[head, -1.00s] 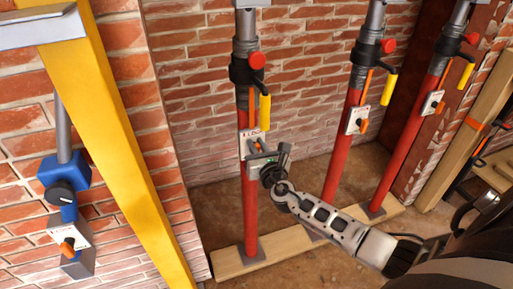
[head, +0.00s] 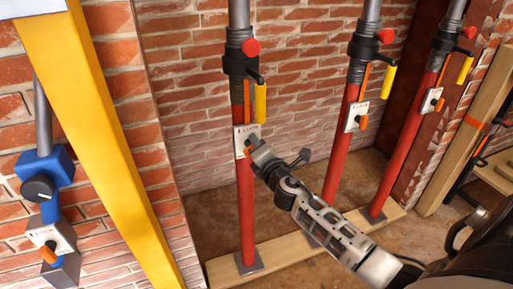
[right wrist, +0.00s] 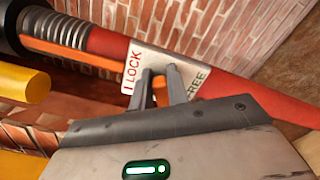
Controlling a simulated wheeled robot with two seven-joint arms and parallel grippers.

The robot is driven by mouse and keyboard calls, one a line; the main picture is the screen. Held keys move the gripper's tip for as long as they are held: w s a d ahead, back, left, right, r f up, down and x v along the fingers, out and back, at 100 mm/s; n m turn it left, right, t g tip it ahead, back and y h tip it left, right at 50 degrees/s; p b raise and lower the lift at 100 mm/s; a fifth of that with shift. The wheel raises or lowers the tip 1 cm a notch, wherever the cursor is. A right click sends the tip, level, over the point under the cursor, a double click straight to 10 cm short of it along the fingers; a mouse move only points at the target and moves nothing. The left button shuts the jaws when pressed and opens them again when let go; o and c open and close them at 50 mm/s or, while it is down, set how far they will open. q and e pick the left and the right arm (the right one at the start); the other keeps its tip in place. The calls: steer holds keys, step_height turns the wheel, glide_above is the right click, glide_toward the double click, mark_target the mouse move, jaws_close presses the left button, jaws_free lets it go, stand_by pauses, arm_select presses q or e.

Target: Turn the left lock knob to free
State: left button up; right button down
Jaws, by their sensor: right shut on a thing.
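The left red prop (head: 244,205) stands upright on a wooden sill plank and carries a white lock plate (head: 240,143). In the right wrist view the plate (right wrist: 146,62) reads LOCK at one end and FREE at the other. My right gripper (head: 254,146) is at this plate. In the right wrist view its two fingers (right wrist: 164,86) are close together, reaching the plate between the two words. My left gripper is not in view.
Two more red props (head: 340,150) stand to the right with their own plates and orange knobs. A yellow post (head: 100,130) and a blue clamp (head: 45,170) are at the left. A yellow handle (head: 260,103) hangs just above the gripper. A brick wall (head: 300,65) is behind.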

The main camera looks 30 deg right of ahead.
steer(key=shift+f+m+b, duration=0.3)
steer(key=shift+m, duration=0.7)
steer(key=shift+d+f+m, duration=0.15)
steer(key=shift+m, duration=1.05)
steer(key=shift+f+m+b, duration=0.15)
steer(key=shift+m+b, duration=0.3)
steer(key=shift+m, duration=0.75)
steer(key=c, duration=1.4)
jaws_free()
steer(key=shift+o, duration=0.2)
